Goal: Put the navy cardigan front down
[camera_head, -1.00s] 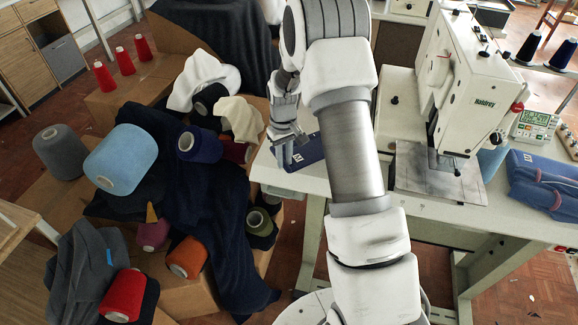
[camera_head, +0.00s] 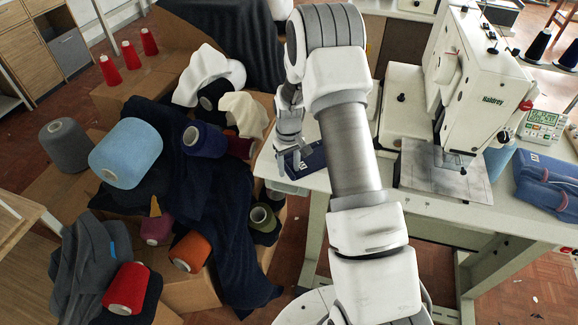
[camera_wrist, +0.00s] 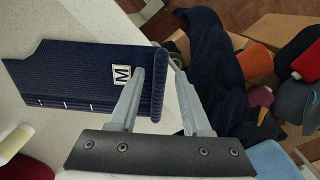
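The navy cardigan front (camera_head: 312,160) is a ribbed knit piece with a white "M" label. It lies at the left end of the white table (camera_head: 428,205), partly hidden by my arm in the head view. In the wrist view the navy cardigan front (camera_wrist: 75,75) lies flat, with a thicker rolled band along its right edge, near the table edge. My gripper (camera_wrist: 158,68) is open, one finger over the panel beside the label and the other beyond the band. The band lies between the fingers in the picture; I cannot tell whether they touch it.
The sewing machine (camera_head: 485,85) stands right of my arm on the table, with a folded blue garment (camera_head: 548,182) further right. Left of the table, boxes carry dark cloth (camera_head: 232,215) and several yarn cones, including a light blue one (camera_head: 125,155). A cream cone (camera_wrist: 14,143) shows in the wrist view.

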